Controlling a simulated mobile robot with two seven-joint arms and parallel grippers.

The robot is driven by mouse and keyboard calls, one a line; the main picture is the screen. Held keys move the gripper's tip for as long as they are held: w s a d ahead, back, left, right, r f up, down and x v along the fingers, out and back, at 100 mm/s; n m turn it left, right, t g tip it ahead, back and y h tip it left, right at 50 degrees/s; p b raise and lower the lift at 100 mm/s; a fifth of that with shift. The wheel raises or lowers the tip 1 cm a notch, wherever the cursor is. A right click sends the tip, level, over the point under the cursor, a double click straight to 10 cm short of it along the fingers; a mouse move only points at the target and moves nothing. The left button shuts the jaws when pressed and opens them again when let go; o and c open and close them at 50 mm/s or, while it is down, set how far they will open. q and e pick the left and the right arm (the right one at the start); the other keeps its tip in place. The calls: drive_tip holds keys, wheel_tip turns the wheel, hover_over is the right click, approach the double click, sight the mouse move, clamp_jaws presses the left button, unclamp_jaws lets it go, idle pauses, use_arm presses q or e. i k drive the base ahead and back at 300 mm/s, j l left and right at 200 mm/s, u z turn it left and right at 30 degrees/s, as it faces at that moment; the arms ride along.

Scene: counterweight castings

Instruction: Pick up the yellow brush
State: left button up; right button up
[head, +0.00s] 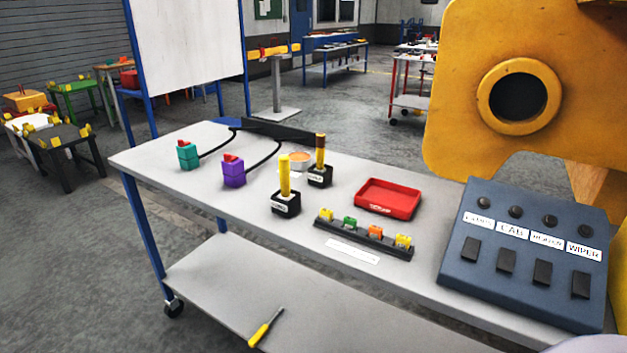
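Nothing in view is clearly a brush. A yellow-handled tool (265,331) with a thin shaft lies on the lower shelf; it looks more like a screwdriver. On the tabletop, a plain yellow stick (285,178) stands upright in a black labelled block (286,205). Behind it, a yellow stick with a dark red-brown top (320,155) stands upright in a second black block (320,178). I cannot tell which of these is the yellow brush. Neither of my grippers is in view.
The grey table (165,160) also holds a teal block (188,155), a purple block (233,172), a red tray (387,199), a black strip with several coloured pieces (350,232) and a blue switch box (520,270). A large yellow casting (460,60) stands behind at right.

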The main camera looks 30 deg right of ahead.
sight(285, 195)
drive_tip(key=i+j+z, duration=0.15)
drive_tip(key=z, duration=0.25)
drive_tip(key=i+j+z, duration=0.25)
drive_tip(key=z, duration=0.15)
drive_tip(key=i+j+z, duration=0.15)
drive_tip(key=j+z, duration=0.25)
drive_tip(key=i+j+z, duration=0.1)
drive_tip(key=j+z, duration=0.15)
drive_tip(key=z, duration=0.15)
